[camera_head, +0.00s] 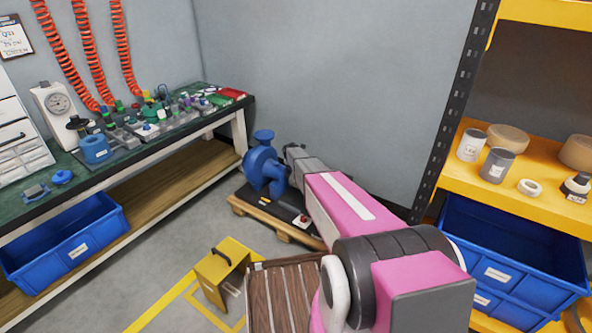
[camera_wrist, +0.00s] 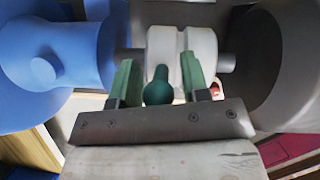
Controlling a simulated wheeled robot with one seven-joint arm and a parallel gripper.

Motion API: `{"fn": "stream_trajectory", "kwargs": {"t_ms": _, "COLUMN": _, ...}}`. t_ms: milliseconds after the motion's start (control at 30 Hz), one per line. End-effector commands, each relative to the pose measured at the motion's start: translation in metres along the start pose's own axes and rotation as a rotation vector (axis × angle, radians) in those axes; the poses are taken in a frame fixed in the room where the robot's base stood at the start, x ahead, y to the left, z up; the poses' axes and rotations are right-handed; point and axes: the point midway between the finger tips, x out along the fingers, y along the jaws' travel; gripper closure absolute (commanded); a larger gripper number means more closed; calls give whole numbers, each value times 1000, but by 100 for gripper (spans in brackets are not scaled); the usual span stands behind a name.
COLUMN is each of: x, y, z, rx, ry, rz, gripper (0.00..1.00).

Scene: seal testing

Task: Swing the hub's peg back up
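In the wrist view, the pale hub (camera_wrist: 203,47) sits on a shaft between a blue pump body (camera_wrist: 60,65) and a dark grey cylindrical housing (camera_wrist: 292,65). A dark green, round-ended peg (camera_wrist: 158,88) shows in front of the hub, toward the camera. My gripper (camera_wrist: 157,72) has its two green fingers on either side of the peg, with a visible gap on each side. The fingertips reach up to the hub; whether they touch it I cannot tell. In the head view, the blue pump (camera_head: 264,168) shows, but my arm hides the hub, peg and fingers.
The pump stands on a low wooden pallet (camera_head: 243,208) by the wall. A yellow box (camera_head: 221,275) and a slatted wooden crate (camera_head: 283,297) stand in front. A workbench (camera_head: 110,160) lines the left; yellow shelving (camera_head: 520,195) with blue bins (camera_head: 505,255) stands right.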

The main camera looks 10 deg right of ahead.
Motion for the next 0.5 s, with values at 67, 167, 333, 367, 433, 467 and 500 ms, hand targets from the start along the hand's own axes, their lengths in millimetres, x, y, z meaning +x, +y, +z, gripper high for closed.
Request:
{"fn": "stream_trajectory", "kwargs": {"t_ms": 67, "x": -2, "y": 0, "z": 0, "rx": 0, "ry": 0, "rz": 0, "gripper": 58}}
{"fn": "stream_trajectory", "kwargs": {"t_ms": 167, "x": -7, "y": 0, "z": 0, "rx": 0, "ry": 0, "rz": 0, "gripper": 58}}
{"fn": "stream_trajectory", "kwargs": {"t_ms": 333, "x": -27, "y": -1, "z": -1, "rx": 0, "ry": -1, "rz": 1, "gripper": 58}}
{"fn": "stream_trajectory", "kwargs": {"t_ms": 367, "x": -31, "y": -1, "z": -1, "rx": 0, "ry": -1, "rz": 1, "gripper": 58}}
{"fn": "stream_trajectory", "kwargs": {"t_ms": 433, "x": -43, "y": -1, "z": -1, "rx": 0, "ry": -1, "rz": 1, "gripper": 58}}
{"fn": "stream_trajectory", "kwargs": {"t_ms": 467, "x": -49, "y": -2, "z": -1, "rx": 0, "ry": -1, "rz": 1, "gripper": 58}}
{"fn": "stream_trajectory", "kwargs": {"t_ms": 500, "x": -57, "y": -2, "z": -2, "rx": 0, "ry": -1, "rz": 1, "gripper": 58}}
